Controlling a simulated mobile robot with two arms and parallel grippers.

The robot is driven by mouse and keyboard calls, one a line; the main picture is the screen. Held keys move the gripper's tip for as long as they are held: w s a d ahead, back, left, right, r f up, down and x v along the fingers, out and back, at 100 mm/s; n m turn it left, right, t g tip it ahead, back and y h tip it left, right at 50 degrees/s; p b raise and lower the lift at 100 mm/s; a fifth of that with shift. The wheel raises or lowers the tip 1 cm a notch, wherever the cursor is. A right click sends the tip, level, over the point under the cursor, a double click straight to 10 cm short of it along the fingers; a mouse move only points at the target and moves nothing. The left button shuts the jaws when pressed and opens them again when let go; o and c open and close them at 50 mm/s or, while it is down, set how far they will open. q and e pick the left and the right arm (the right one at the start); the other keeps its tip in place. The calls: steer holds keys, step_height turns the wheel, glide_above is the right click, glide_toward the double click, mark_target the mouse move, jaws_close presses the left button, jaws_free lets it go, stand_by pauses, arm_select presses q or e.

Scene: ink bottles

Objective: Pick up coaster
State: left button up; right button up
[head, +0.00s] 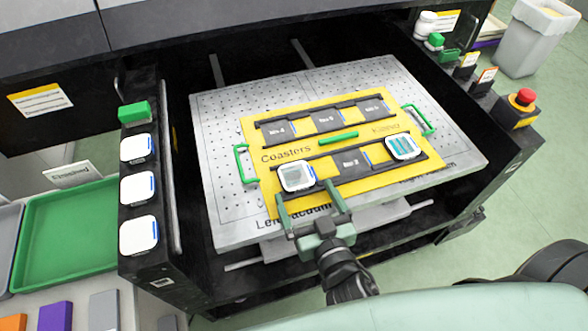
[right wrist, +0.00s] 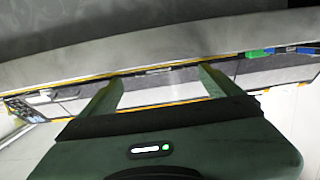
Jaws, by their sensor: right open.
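A white coaster (head: 296,177) with a grey face lies in the front left slot of the yellow coaster board (head: 262,182). A second coaster (head: 403,147) with teal stripes lies in the front right slot. Three white coasters (head: 136,148) (head: 138,187) (head: 139,235) sit in a row on the black left rail. My right gripper (head: 308,198) is open, its two green fingers just in front of the front left coaster. In the right wrist view the fingers (right wrist: 160,76) are spread apart, and a pale surface between them is too unclear to name. My left gripper is not in view.
The board has green side handles (head: 242,163) and lies on a perforated metal plate (head: 225,120) inside a black frame. A red emergency button (head: 525,97) stands at the right. A green tray (head: 65,235) is at the left. The board's back slots hold no coasters.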

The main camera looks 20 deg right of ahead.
mark_target(297, 176)
steer(key=shift+w, duration=0.85)
steer(key=w, duration=0.1)
steer(key=w+p, duration=0.1)
steer(key=w, duration=0.2)
steer(key=shift+w+a+f+p, duration=0.1)
steer(key=shift+w+f+p, duration=0.1)
steer(key=shift+f+p, duration=0.15)
steer(key=shift+w+f, duration=0.2)
steer(key=shift+w, duration=0.1)
steer(key=shift+c, duration=0.3)
steer(key=shift+f, duration=0.15)
steer(key=c, duration=1.6)
